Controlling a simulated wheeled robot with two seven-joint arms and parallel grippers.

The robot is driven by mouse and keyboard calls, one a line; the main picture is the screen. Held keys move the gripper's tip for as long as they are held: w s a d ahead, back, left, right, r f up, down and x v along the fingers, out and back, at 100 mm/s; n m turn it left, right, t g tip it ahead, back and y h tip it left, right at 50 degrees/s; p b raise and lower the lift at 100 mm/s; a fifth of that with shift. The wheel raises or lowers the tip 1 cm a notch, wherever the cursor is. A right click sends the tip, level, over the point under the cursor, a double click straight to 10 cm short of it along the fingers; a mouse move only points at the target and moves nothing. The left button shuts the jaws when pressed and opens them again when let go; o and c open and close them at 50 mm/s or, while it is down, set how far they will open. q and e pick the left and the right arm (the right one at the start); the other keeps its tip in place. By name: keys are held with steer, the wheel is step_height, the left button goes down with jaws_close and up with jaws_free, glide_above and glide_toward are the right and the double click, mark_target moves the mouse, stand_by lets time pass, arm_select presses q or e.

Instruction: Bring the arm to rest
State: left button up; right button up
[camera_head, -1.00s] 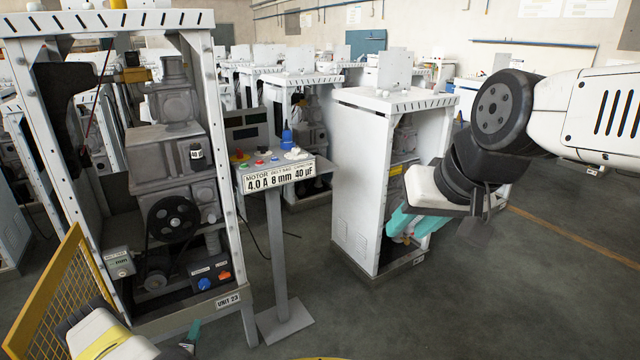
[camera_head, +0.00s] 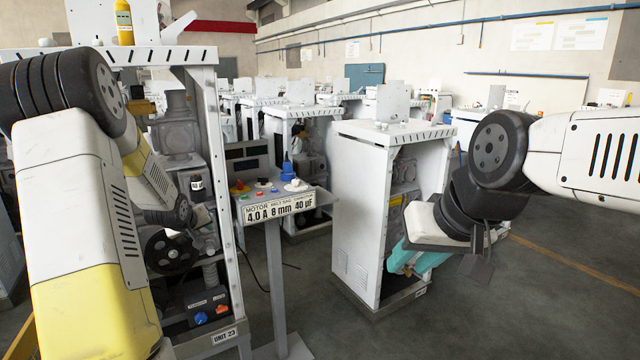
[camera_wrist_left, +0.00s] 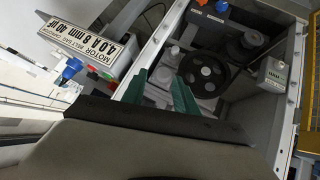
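My left arm (camera_head: 85,215) rises from the lower left in the head view, bends at a black joint, and its forearm reaches away in front of the Unit 23 frame. The left fingers are hidden there. In the left wrist view the left gripper (camera_wrist_left: 158,84) shows two green fingers spread apart, nothing between them, with the frame's pulley (camera_wrist_left: 202,74) beyond. My right arm comes in from the right, bent downward. The teal fingers of the right gripper (camera_head: 418,260) show in front of the white cabinet (camera_head: 358,215); their opening is unclear, and I see no object held.
A stand with a sign and button panel (camera_head: 281,208) is right of the Unit 23 frame (camera_head: 229,190). A yellow bottle (camera_head: 123,22) is on the frame's top. Several more cabinets fill the back. Open floor (camera_head: 540,300) lies at the lower right.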

arm_select(q)
steer(key=s+d+r+m+g, duration=0.2)
steer(key=s+d+r+m, duration=0.1)
steer(key=s+d+r, duration=0.85)
steer(key=s+d+r+m+g+h, duration=0.1)
steer(key=s+d, duration=0.3)
steer(key=s, duration=0.8)
steer(key=s+d+r+m+g+h, duration=0.1)
steer(key=s+d, duration=0.4)
steer(key=s, duration=0.8)
steer(key=shift+d+r+m+h, duration=0.2)
steer(key=shift+r+m+h, duration=0.5)
steer(key=shift+r+m, duration=0.15)
